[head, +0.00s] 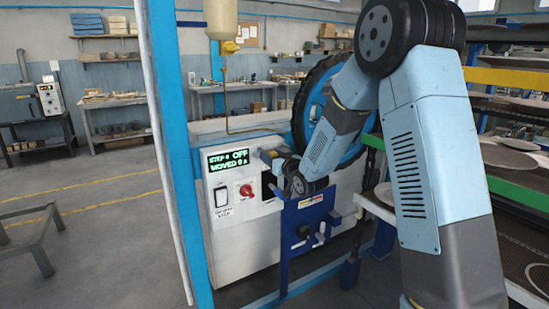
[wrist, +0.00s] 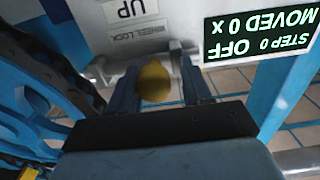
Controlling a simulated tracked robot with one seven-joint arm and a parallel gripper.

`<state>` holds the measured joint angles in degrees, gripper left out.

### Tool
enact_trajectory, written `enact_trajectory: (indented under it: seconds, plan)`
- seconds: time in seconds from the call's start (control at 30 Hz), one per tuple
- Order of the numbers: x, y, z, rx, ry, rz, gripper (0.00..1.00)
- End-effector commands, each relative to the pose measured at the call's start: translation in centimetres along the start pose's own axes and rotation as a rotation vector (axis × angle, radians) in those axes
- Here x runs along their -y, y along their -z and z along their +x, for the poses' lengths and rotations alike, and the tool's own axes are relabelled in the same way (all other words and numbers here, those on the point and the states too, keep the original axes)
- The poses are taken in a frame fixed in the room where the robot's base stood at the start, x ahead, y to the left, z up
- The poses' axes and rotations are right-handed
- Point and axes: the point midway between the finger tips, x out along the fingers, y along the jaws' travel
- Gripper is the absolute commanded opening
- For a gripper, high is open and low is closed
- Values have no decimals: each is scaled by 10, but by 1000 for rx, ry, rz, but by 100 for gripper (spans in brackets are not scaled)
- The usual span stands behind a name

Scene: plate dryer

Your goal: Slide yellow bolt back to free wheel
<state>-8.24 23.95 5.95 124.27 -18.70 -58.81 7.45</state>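The yellow bolt (wrist: 154,82) shows as a rounded, blurred knob in the wrist view, below the upside-down wheel lock label (wrist: 138,32). My gripper (wrist: 157,84) has its two fingers apart, one on each side of the knob. A narrow gap shows on the right of the knob; contact on the left is unclear.
The display (head: 228,159) reads step 0, off, moved 0. A blue post (head: 175,150) stands at left, and a plate rack (head: 510,185) is close on the right.

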Motion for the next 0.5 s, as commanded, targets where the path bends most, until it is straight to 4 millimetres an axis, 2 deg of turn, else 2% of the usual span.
enact_trajectory:
  seconds: [0.13,0.37,0.5]
  plan:
    - [-1,0,0,0,-1,0,60]
    - [-2,0,-1,0,-3,0,60]
    - [-2,0,-10,1,-4,0,60]
